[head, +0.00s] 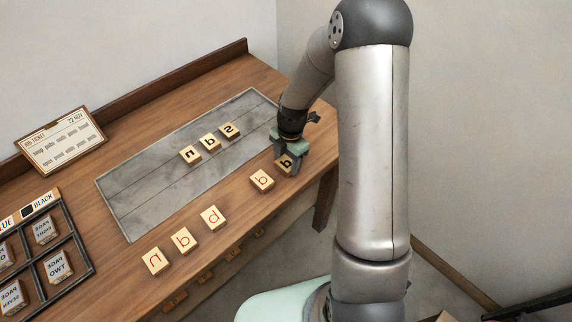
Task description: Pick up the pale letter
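Pale wooden letter blocks lie on the wooden bench. A block with a dark letter (285,165) is at my gripper (287,159), close to the bench's right front edge. The gripper's fingers are at this block; whether they grip it is too small to tell. An orange-red letter block (262,181) lies just left of the gripper. Three red letter blocks (155,261), (183,242) and (212,218) lie along the front edge. Three black letter blocks (190,155), (210,143) and (229,131) sit on the grey plate (140,195). No letter stands out clearly as paler.
A job ticket (62,140) leans at the back left. A dark compartmented rack (65,215) with labelled blocks stands at the left. The plate's left half and the bench between plate and front row are clear. A wall is behind my arm.

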